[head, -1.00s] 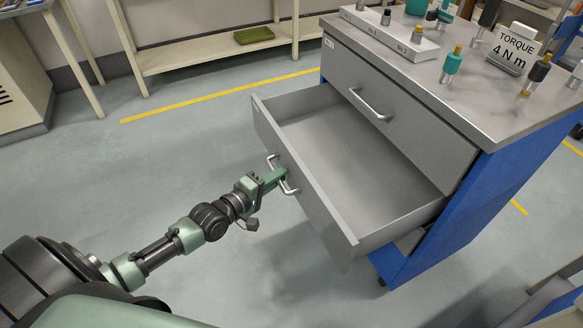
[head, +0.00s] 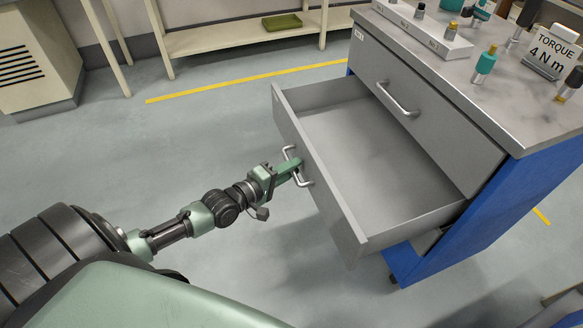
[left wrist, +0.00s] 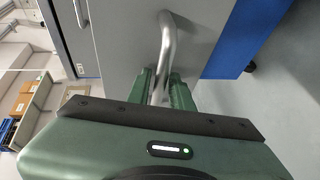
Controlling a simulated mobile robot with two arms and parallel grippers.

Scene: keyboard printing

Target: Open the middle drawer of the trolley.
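The trolley has blue sides (head: 490,220) and a grey top. Its middle drawer (head: 375,150) is pulled far out, and its inside looks empty. The closed top drawer (head: 425,100) is above it. My left gripper (head: 298,168) is at the open drawer's bar handle (head: 305,181). In the left wrist view the handle (left wrist: 167,50) runs down between the two green fingers (left wrist: 163,88), which are closed around it. The fingertips are partly hidden behind the bar. My right gripper is in neither view.
On the trolley top stand a torque sign (head: 550,50), a grey block with sockets (head: 425,30) and several bits with teal or black handles. A cream shelf (head: 240,38) with a green tray (head: 282,21) is at the back. The floor left of the drawer is clear.

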